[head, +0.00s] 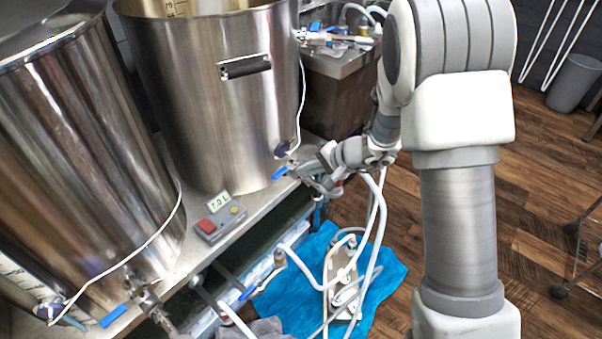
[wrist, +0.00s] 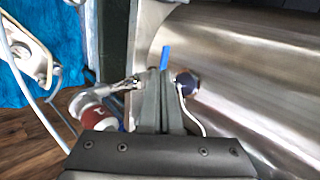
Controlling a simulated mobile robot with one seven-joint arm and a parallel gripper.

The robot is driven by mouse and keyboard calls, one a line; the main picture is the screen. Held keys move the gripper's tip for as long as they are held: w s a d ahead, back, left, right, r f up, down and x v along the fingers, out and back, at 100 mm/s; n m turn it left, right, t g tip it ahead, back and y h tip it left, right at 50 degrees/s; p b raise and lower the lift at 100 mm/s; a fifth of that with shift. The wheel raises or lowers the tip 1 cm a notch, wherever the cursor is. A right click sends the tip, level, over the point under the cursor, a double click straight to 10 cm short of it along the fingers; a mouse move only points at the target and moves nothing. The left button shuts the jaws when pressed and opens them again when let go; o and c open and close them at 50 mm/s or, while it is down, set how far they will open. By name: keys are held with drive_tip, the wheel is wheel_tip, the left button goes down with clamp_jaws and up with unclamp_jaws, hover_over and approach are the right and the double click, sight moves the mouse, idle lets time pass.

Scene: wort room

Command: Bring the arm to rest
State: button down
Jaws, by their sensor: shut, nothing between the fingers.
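My gripper (head: 318,177) is at the middle of the head view, in front of the lower wall of the tall steel kettle (head: 205,95). In the wrist view my gripper (wrist: 165,75) has its fingers together with nothing between them. A valve with a blue lever (head: 280,172) sits close to the fingertips; the lever also shows just past them in the wrist view (wrist: 165,56). I cannot tell whether the fingers touch it. My fingers hide part of the valve. My arm reaches in from the right and is bent.
A second steel kettle (head: 80,150) stands at left. Below, a pump with white hoses (head: 345,270) rests on a blue cloth (head: 303,285). The wooden floor (head: 540,190) is open at right, with a grey bin (head: 574,82).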

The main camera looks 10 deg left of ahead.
drive_tip(key=shift+v, duration=0.9)
drive_tip(key=s+d+r+n+g+h, duration=0.1)
drive_tip(key=s+d+r+n, duration=0.15)
drive_tip(key=s+r, duration=0.5)
drive_tip(key=s+d+r+n, duration=0.2)
drive_tip(key=s+d+r, duration=0.1)
drive_tip(key=s+r, duration=0.4)
drive_tip(key=s+d+r+t+h, duration=0.1)
drive_tip(key=s+d+r+h, duration=0.25)
drive_tip(key=s+d, duration=0.35)
drive_tip(key=s+d+r+t+h, duration=0.1)
drive_tip(key=s+d+r+h, duration=0.25)
drive_tip(key=s+d, duration=0.3)
wheel_tip(320, 180, up, 21)
drive_tip(key=p, duration=2.2)
drive_tip(key=shift+d+n, duration=0.15)
drive_tip(key=shift+n, duration=0.3)
drive_tip(key=shift+r, duration=0.15)
